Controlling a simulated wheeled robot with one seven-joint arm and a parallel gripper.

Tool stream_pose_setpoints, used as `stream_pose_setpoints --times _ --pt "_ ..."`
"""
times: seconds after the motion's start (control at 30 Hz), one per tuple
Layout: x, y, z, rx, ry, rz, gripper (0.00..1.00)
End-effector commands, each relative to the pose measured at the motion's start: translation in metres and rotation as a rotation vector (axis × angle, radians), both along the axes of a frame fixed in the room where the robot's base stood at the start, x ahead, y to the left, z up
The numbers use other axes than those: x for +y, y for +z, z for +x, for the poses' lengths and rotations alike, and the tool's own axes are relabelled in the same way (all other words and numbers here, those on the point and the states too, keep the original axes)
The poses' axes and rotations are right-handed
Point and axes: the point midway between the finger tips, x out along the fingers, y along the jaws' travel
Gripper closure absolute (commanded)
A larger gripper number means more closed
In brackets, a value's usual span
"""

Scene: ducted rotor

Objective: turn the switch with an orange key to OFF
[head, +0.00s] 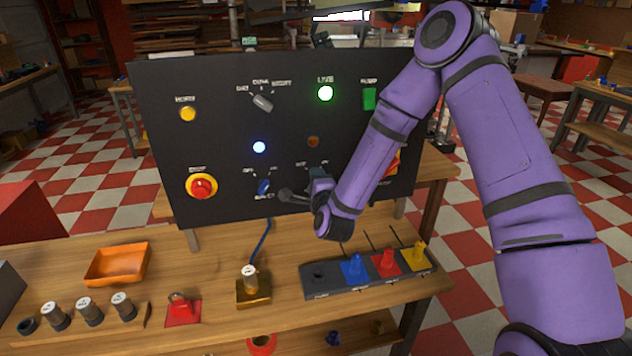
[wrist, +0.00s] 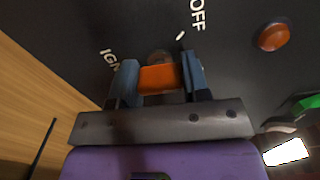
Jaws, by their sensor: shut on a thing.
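The orange key (wrist: 158,79) sits between the two blue fingers of my gripper (wrist: 159,70) in the wrist view, and the gripper is shut on it. The key's switch base (wrist: 160,56) shows partly just beyond it on the dark panel. The white OFF label (wrist: 197,15) and a tick mark lie up and to the right of the key. The IGN label (wrist: 110,60), partly covered by a finger, lies to the left. In the head view my gripper (head: 318,176) is at the panel's lower middle, and the key is hidden there.
The black panel (head: 225,130) also carries a blue-handled switch (head: 264,187), a red emergency button (head: 201,187) and a lit green lamp (head: 325,93). An orange lamp (wrist: 273,37) is near my gripper. Below, the wooden bench (head: 215,260) holds several loose parts.

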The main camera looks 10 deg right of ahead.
Motion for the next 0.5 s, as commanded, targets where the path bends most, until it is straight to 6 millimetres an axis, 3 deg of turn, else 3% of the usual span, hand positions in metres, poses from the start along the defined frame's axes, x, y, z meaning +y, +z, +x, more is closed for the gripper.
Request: stream_pose_setpoints --times 0.5 --pt "0.0014 -0.0004 -0.0008 0.001 0.003 -0.483 0.81"
